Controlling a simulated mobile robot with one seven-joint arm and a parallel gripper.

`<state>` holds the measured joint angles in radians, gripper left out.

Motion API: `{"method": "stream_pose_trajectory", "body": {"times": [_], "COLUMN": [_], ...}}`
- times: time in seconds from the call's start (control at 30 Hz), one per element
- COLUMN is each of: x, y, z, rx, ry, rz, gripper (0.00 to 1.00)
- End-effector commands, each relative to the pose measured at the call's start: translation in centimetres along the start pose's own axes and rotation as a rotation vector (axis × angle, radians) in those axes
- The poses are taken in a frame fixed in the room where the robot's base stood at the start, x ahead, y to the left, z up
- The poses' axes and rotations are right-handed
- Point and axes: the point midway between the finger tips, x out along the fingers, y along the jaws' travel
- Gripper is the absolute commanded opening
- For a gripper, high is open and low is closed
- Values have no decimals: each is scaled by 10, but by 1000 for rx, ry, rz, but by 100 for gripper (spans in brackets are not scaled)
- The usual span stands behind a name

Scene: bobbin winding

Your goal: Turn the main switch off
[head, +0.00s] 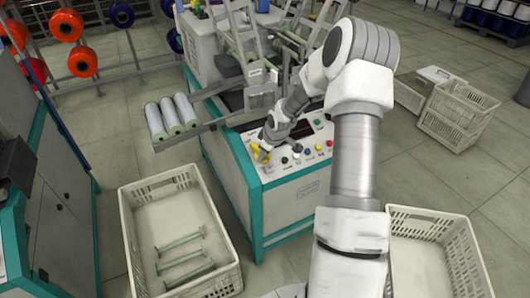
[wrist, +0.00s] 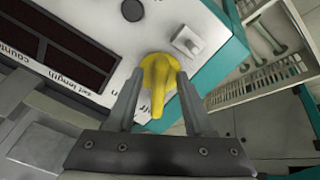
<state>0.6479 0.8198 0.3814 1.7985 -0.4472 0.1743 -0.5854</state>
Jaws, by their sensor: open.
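The main switch looks to be the yellow rotary knob (wrist: 158,73) on the machine's control panel in the wrist view. Its pointed handle aims down toward my gripper, and part of a label shows beside it. My gripper (wrist: 157,88) is open, with one finger on each side of the yellow knob. I cannot tell whether the fingers touch it. In the head view, my gripper (head: 265,147) is at the panel's left end, by the yellow knob (head: 260,155), which is partly covered.
A white square-based switch (wrist: 187,41) sits close beside the yellow knob. Coloured buttons line the panel (head: 312,160) to the right. A crate with several empty bobbins (head: 130,230) stands left of the machine; another crate (head: 460,240) is at right.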

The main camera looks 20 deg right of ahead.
Motion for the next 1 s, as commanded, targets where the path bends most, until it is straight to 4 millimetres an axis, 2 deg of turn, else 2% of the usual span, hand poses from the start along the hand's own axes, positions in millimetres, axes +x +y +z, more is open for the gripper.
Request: {"method": "stream_pose_trajectory", "body": {"times": [0.17,0.5,0.7,0.83,1.0], "x": [-24,-108,-149,-165,-173], "y": [2,3,2,1,0], "z": [-1,-1,-1,0,0], "rx": [1,1,0,1,-1], "ry": [1,1,0,0,0], "rz": [3,4,3,2,1], "gripper": [52,52,52,52,52]}}
